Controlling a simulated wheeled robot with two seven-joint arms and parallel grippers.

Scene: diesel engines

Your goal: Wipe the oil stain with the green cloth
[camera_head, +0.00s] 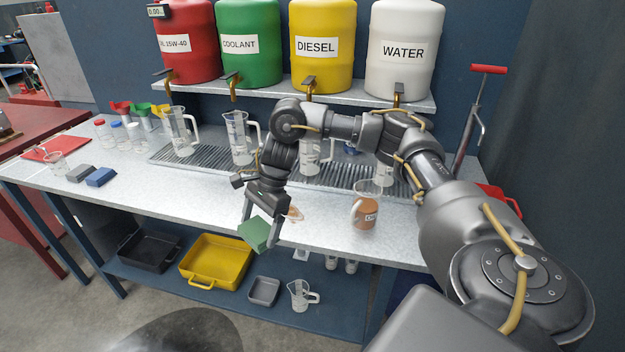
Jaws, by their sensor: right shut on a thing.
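The green cloth (255,234) is a small folded block at the front edge of the grey bench. My right gripper (260,230) is shut on it, with one finger on each side. From this view I cannot tell whether the cloth touches the bench top. A brownish oil stain (294,213) shows on the bench just right of the gripper, partly hidden by it. My left gripper is not in view.
A jug of brown liquid (365,212) stands right of the stain. Clear jugs (240,138) stand on the drip grate below the red, green, yellow and white drums (403,45). Blue and grey blocks (100,177) lie at left. The bench between is clear.

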